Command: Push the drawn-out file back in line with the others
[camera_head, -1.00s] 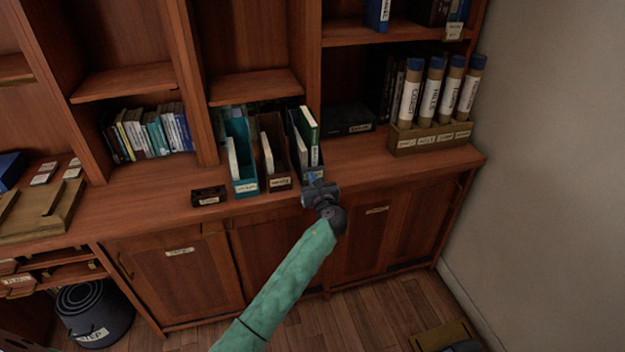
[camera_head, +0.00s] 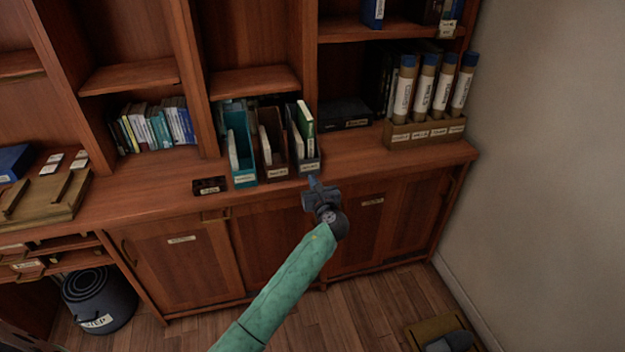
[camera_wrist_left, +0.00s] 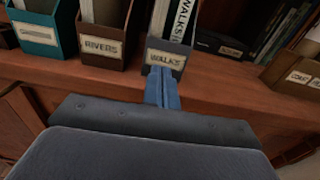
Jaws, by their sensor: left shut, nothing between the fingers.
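Three upright open-topped files stand side by side on the counter: a teal one (camera_head: 244,179), a brown one (camera_head: 276,173) labelled RIVERS, and a dark grey one (camera_head: 309,167) labelled WALKS, holding white and green books. Their fronts look roughly in line. My left gripper (camera_head: 314,182) is shut and empty, just in front of the grey file's lower front. In the left wrist view, its blue fingertips (camera_wrist_left: 160,73) point at the grey file's label (camera_wrist_left: 164,59) and overlap its lower edge; a small gap seems to show in the head view. My right gripper is out of view.
A small dark labelled block (camera_head: 209,186) sits left of the teal file. A flat dark box (camera_head: 345,113) lies behind on the right. A wooden rack (camera_head: 425,132) holds several labelled tubes further right. The counter between the grey file and the rack is bare.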

